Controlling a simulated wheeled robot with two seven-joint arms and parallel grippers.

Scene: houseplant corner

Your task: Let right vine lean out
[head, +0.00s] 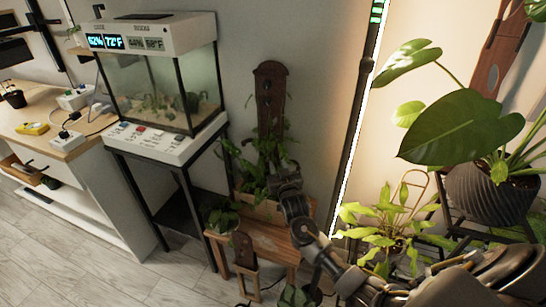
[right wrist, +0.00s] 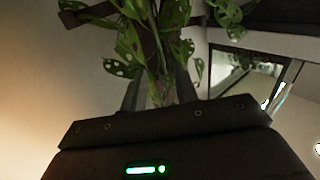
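A leafy green vine (head: 258,172) grows from a wooden planter box (head: 258,208) in front of a tall dark wooden board (head: 270,95) at the wall. My right gripper (head: 284,172) reaches in from the lower right to the right side of this vine. In the right wrist view, holed vine leaves (right wrist: 120,67) hang beyond the fingers (right wrist: 160,90). The fingers stand apart, with a stem visible between them; I cannot tell whether it is touched. Which stem is the right vine is unclear. My left gripper is out of view.
A wooden bench (head: 262,238) carries the planter and a small potted plant (head: 222,215). A glass terrarium (head: 160,85) on a black stand is to the left. A lit pole (head: 352,150) and large-leaved plants (head: 460,130) crowd the right. The floor at lower left is clear.

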